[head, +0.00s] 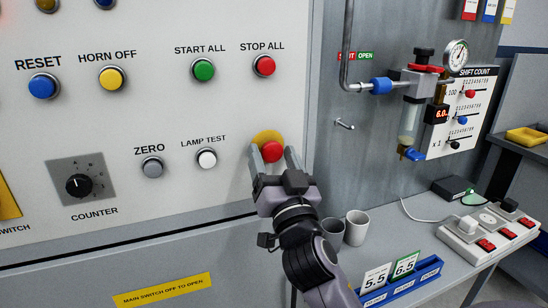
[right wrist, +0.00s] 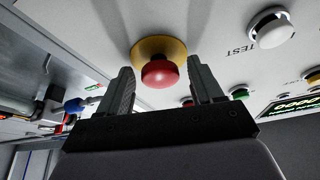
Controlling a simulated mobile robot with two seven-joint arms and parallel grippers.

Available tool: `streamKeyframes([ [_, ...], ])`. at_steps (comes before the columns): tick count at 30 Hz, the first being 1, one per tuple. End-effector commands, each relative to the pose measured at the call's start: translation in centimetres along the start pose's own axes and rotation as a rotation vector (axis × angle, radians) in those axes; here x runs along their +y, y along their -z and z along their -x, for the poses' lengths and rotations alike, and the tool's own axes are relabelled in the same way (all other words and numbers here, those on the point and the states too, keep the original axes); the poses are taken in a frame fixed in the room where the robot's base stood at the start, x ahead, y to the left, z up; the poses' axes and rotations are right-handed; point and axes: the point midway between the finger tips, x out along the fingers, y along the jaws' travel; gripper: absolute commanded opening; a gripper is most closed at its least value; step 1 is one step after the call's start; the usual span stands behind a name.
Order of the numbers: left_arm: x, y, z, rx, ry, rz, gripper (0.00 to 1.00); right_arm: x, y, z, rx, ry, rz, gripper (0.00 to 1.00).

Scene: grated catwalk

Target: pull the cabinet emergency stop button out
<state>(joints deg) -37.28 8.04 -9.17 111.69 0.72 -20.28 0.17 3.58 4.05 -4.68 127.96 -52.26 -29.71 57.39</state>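The emergency stop button (head: 271,151) is a red mushroom head on a round yellow base on the pale cabinet (head: 228,180), near its right edge. In the right wrist view the red head (right wrist: 160,73) shows between my fingers, with the yellow base behind it. My right gripper (head: 271,156) is open. Its two fingers point at the cabinet, one on each side of the red head, with a gap visible on both sides in the right wrist view (right wrist: 164,88). Whether the fingertips reach past the head is hard to tell. My left gripper is not in view.
The white LAMP TEST button (head: 207,159) and red STOP ALL button (head: 264,65) are nearby on the panel. Right of the cabinet, a shelf holds grey cups (head: 355,227), a blue card rack (head: 402,283) and a power strip (head: 488,234). A pipe (head: 347,45) runs above.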

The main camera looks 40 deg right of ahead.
Motion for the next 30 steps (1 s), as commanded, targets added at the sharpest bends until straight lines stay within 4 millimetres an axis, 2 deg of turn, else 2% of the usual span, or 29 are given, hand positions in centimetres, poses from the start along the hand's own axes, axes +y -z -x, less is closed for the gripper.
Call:
streamKeyframes([
  [1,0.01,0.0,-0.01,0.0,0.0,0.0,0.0,0.0,0.0,0.02,0.0,0.0,0.0,0.49],
  [4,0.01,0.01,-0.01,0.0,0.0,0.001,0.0,0.0,0.0,0.03,0.0,0.0,0.0,0.16],
  [5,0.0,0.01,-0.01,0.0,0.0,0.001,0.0,0.0,0.0,0.03,0.0,0.0,0.0,0.12],
  [23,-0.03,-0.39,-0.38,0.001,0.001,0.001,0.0,0.0,0.32,0.82,0.001,0.0,0.0,0.12],
  [24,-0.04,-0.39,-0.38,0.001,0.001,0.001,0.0,0.0,0.32,0.82,0.001,0.0,0.0,0.49],
  [26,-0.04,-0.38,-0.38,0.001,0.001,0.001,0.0,0.01,0.33,0.81,0.001,0.0,0.0,0.68],
  [30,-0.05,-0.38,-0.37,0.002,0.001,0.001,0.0,0.01,0.33,0.79,0.001,0.0,0.0,0.68],
])
